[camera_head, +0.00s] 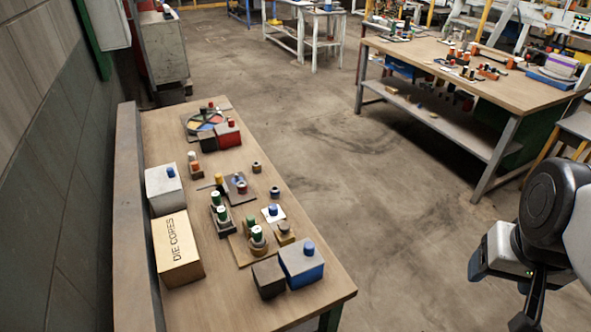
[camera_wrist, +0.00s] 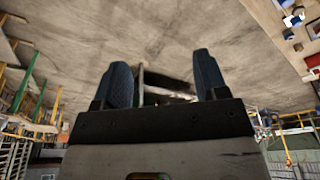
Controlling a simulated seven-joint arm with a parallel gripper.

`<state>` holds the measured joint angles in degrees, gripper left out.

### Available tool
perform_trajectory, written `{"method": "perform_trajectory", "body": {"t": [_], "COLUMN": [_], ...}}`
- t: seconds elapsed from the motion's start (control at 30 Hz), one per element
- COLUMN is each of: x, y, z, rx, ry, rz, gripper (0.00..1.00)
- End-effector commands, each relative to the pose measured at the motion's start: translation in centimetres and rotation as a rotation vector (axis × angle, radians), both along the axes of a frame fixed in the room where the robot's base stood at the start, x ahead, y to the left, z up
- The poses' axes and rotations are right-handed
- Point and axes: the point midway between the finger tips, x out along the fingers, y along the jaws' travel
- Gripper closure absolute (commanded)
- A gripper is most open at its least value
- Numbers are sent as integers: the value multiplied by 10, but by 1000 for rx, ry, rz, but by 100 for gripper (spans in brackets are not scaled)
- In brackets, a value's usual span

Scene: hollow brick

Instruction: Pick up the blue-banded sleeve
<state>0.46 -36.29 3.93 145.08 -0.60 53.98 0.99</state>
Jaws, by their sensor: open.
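A small hollow sleeve (camera_head: 275,192) with a bluish band stands upright on the wooden bench, right of the middle; I take it for the blue-banded sleeve. A similar sleeve (camera_head: 256,167) with a darker, brownish look stands just behind it. My gripper (camera_wrist: 165,80) is open in the wrist view, with two dark blue fingers apart and nothing between them. In the head view my arm is at the lower right, off the bench and far from the sleeves. I cannot pick out the sleeve in the wrist view.
The bench (camera_head: 325,283) also holds a "DIE CORES" box (camera_head: 178,250), a blue block (camera_head: 301,264), a red block (camera_head: 228,134), a colored dial (camera_head: 205,121) and several pegs on bases. A wall stands at left. Open floor separates the bench from a cluttered table (camera_head: 520,93).

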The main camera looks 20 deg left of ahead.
Motion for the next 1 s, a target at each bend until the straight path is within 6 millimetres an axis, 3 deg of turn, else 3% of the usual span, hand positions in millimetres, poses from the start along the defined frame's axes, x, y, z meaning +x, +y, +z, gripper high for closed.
{"method": "perform_trajectory", "body": {"t": [0.27,0.47,0.67,1.0], "x": [2,17,52,131], "y": [1,6,20,60], "z": [0,4,10,13], "rx": [1,11,34,79], "ry": [1,7,22,53], "rz": [-3,-28,-93,-242], "gripper": [33,33,33,33]}}
